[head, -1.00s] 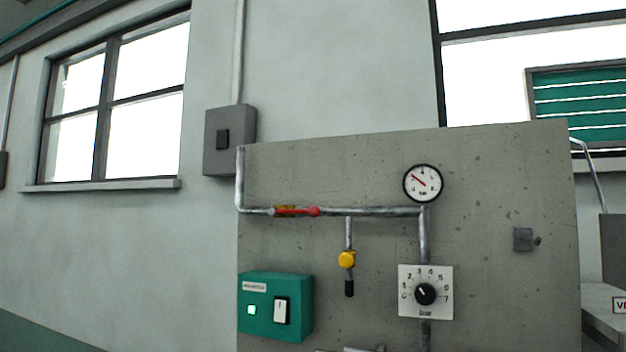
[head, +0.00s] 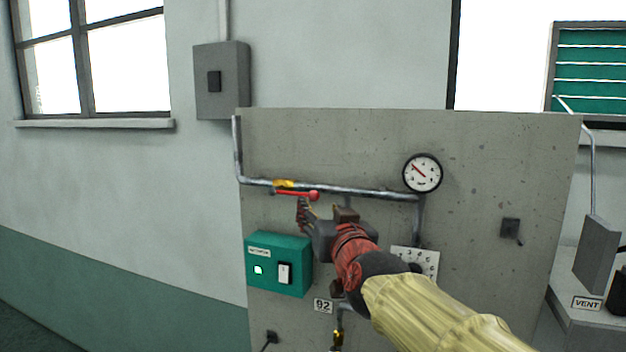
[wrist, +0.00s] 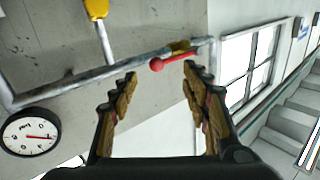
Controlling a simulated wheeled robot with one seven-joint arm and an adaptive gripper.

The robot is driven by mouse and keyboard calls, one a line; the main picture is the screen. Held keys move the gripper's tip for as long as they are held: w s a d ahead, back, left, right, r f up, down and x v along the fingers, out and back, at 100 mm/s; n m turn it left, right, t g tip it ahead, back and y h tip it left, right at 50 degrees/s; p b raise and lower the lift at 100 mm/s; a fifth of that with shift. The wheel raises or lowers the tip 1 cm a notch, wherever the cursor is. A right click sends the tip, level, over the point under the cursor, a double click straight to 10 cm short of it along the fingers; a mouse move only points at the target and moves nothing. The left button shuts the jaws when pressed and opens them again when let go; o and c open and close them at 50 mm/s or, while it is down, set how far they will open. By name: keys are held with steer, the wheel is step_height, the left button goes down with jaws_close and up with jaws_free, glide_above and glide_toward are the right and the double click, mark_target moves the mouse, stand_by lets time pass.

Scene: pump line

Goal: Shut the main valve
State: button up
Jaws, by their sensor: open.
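The main valve has a yellow body (head: 284,184) on the horizontal pipe of the grey panel. Its red lever (head: 299,193) lies along the pipe, its ball end pointing right. In the wrist view the red lever (wrist: 170,61) shows just beyond and between the fingertips, near the yellow body (wrist: 179,46). My gripper (head: 304,204) is just below the ball end in the head view, open and empty. In the wrist view my gripper (wrist: 160,73) has its fingers apart; I cannot tell whether they touch the lever.
A round gauge (head: 422,173) sits to the right on the panel. A green switch box (head: 265,273) is below the valve. A grey wall box (head: 221,105) stands at upper left.

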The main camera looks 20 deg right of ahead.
mark_target(313, 196)
steer(key=w, duration=0.8)
steer(key=shift+d+r, duration=0.2)
steer(key=shift+s, duration=0.1)
steer(key=shift+c, duration=1.4)
jaws_close()
steer(key=shift+r, duration=0.1)
